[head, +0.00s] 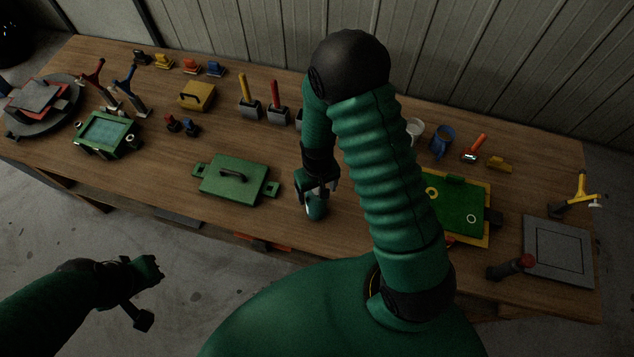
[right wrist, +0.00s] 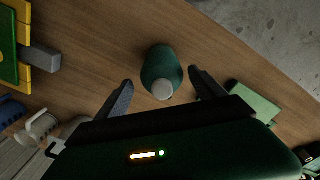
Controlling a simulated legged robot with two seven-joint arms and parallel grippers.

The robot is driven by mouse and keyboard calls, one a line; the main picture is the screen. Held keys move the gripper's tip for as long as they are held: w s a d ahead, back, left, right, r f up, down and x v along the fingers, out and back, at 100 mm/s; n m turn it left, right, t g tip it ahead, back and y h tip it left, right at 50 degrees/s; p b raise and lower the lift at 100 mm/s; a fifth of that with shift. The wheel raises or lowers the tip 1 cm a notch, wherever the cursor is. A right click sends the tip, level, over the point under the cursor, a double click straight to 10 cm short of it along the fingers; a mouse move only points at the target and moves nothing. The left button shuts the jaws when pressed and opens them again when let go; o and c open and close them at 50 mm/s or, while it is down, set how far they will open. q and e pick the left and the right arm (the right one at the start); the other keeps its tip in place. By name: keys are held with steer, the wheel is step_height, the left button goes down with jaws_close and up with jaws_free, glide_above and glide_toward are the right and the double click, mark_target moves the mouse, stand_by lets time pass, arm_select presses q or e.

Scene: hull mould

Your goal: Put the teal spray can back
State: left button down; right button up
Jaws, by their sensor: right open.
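The teal spray can (head: 314,208) stands on the wooden table near its front edge, under my right gripper (head: 319,188), which hides part of it. In the right wrist view the can (right wrist: 161,66) shows its teal body and pale cap, which faces the camera. My right gripper (right wrist: 160,90) is open, with one dark finger on each side of the can's line and gaps visible between them and the can. I cannot tell how far the fingertips are above it. My left gripper (head: 150,293) is open and empty, off the table's front edge at the lower left.
A green lidded case (head: 232,186) lies left of the can. A green board with a yellow edge (head: 460,208) lies to the right, partly behind my right arm. Two grey blocks with yellow and red handles (head: 249,110) stand behind. The bare table (head: 170,190) is clear left of the case.

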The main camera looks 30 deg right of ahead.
steer(key=r, duration=0.7)
steer(key=shift+s+d+r+b, duration=0.1)
steer(key=shift+d+r+b, duration=0.05)
steer(key=shift+d+b, duration=0.15)
steer(key=s+a+r+n+t, duration=0.25)
steer(key=s+a+r, duration=0.25)
steer(key=r, duration=0.4)
arm_select(q)
steer(key=b+x, duration=0.2)
steer(key=s+b+x, duration=0.1)
steer(key=b+x, duration=0.1)
steer(key=x, duration=0.1)
steer(key=shift+s+d+f+b, duration=0.1)
steer(key=shift+d+f+b, duration=0.1)
steer(key=shift+f+b, duration=0.2)
arm_select(e)
steer(key=shift+m, duration=0.35)
steer(key=x, duration=0.5)
steer(key=shift+s+f, duration=0.15)
steer(key=shift+s, duration=0.05)
arm_select(q)
steer(key=shift+s+a+r, duration=0.1)
arm_select(e)
steer(key=shift+s, duration=0.1)
